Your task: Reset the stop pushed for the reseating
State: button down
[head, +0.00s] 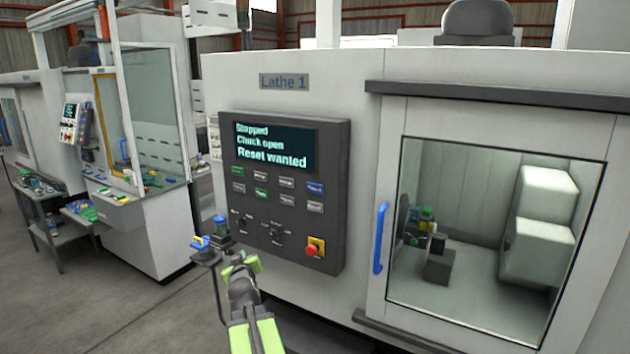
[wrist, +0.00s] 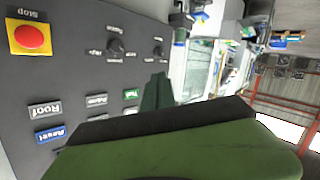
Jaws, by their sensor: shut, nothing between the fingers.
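Lathe 1's dark control panel (head: 331,206) faces me. Its screen (head: 275,145) reads "Stopped", "Chuck open", "Reset wanted". The stop (head: 314,247), a red mushroom button on a yellow plate, is at the panel's lower right; in the wrist view it is at the top left (wrist: 30,38). Whether it is latched in cannot be told. A blue button (head: 315,188) sits at the upper right of the button rows; in the wrist view a blue button reads "Reset" (wrist: 54,133). My gripper (head: 242,262) is shut and empty, below and left of the panel's lower edge, apart from the stop.
The lathe's windowed door with a blue handle (head: 380,237) is right of the panel. Rotary knobs (head: 277,234) sit left of the stop. A small stand with blue and yellow items (head: 206,243) is left of my gripper. Open floor (head: 110,318) lies at left.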

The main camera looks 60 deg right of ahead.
jog(key=s+d+r+t+h+p, duration=0.2)
jog(key=s+d+r, duration=0.3)
jog(key=r, duration=0.3)
jog(key=s+d+r+n+t+h+p, duration=0.1)
jog(key=s+d+r+h, duration=0.1)
jog(key=s+d+r, duration=0.4)
notch_tip(320, 180, up, 3)
jog(key=shift+s+d+n+t+p, duration=0.3)
jog(key=shift+s+t+p, duration=0.1)
jog(key=shift+s, duration=0.75)
send_near(308, 185)
jog(key=shift+x, duration=2.1)
jog(key=shift+w+a, duration=0.1)
jog(key=shift+w, duration=0.1)
jog(key=shift+d, duration=0.3)
